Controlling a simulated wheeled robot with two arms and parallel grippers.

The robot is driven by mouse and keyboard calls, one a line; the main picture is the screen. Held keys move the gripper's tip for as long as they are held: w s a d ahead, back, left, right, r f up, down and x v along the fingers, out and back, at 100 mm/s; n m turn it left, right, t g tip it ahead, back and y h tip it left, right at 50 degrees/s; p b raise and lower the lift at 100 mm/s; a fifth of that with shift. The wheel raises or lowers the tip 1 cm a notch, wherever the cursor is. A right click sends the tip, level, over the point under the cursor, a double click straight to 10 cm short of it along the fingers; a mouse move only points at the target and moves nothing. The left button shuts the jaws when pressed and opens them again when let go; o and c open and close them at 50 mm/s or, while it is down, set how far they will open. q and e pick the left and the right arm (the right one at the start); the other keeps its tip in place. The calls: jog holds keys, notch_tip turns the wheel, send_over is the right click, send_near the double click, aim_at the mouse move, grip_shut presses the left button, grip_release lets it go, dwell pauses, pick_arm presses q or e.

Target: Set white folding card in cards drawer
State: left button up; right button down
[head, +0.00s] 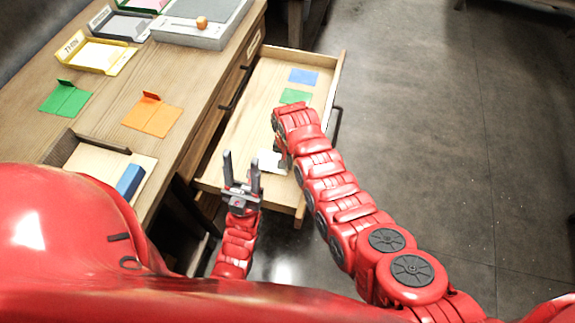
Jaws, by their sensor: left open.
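The white card (270,161) is at the near end of the open cards drawer (248,115), beside my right gripper. I cannot tell whether it lies flat on the drawer bottom. My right gripper (281,157) points down at the card's right side, mostly hidden by its own arm, so its jaw state is unclear. My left gripper (241,160) is open and empty, fingers pointing away from me, over the drawer's near left part. A green card (295,96) and a blue card (303,76) lie farther back in the drawer.
The wooden desk (190,85) on the left holds a green folding card (66,98), an orange one (152,115), a yellow labelled tray (95,54) and a grey device (200,22). A blue block (130,181) sits in a near compartment. Open floor (430,120) lies right.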

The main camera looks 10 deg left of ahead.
jog(key=shift+f, duration=1.35)
jog(key=shift+b, duration=0.3)
jog(key=shift+f, duration=0.25)
jog(key=c, duration=1.1)
grip_release()
jog(key=shift+r, duration=0.1)
jog(key=shift+o, duration=0.2)
jog(key=shift+r, duration=0.15)
